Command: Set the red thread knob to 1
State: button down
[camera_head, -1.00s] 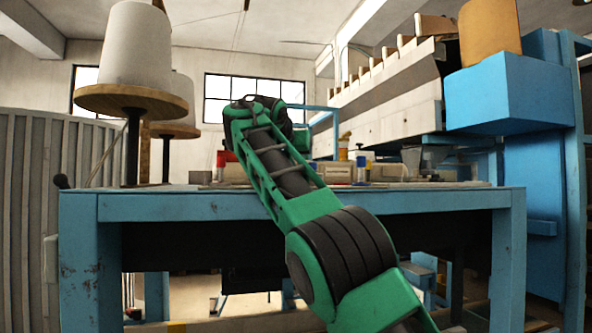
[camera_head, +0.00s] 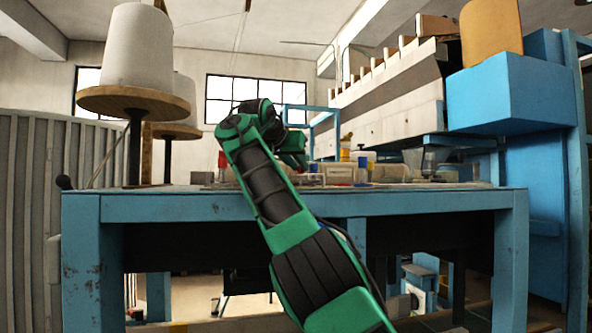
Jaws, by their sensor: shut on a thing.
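My green and black arm crosses the bench (camera_head: 290,205) from the lower right, bends at the top left, and reaches down to the right. My gripper (camera_head: 301,161) is at its far end, low over the back of the bench. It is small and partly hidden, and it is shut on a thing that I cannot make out. A small red part (camera_head: 222,160) stands left of the arm. Another small red part (camera_head: 371,162) is to the right, by a blue one (camera_head: 362,174). I cannot tell which is the red thread knob, nor read any setting.
Large white thread cones (camera_head: 138,50) stand on wooden discs at the left. A yellow item (camera_head: 345,142) and small boxes (camera_head: 338,174) crowd the bench behind the gripper. A blue box (camera_head: 510,95) juts out at the right. The bench's front right strip looks clear.

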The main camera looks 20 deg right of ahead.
jog(key=shift+a+r, duration=0.1)
jog(key=shift+a, duration=0.15)
jog(key=c, duration=1.7)
grip_release()
jog(key=shift+w, duration=0.1)
jog(key=shift+o, duration=0.6)
jog(key=v, duration=1)
jog(key=shift+a, duration=0.2)
jog(key=shift+d, duration=0.1)
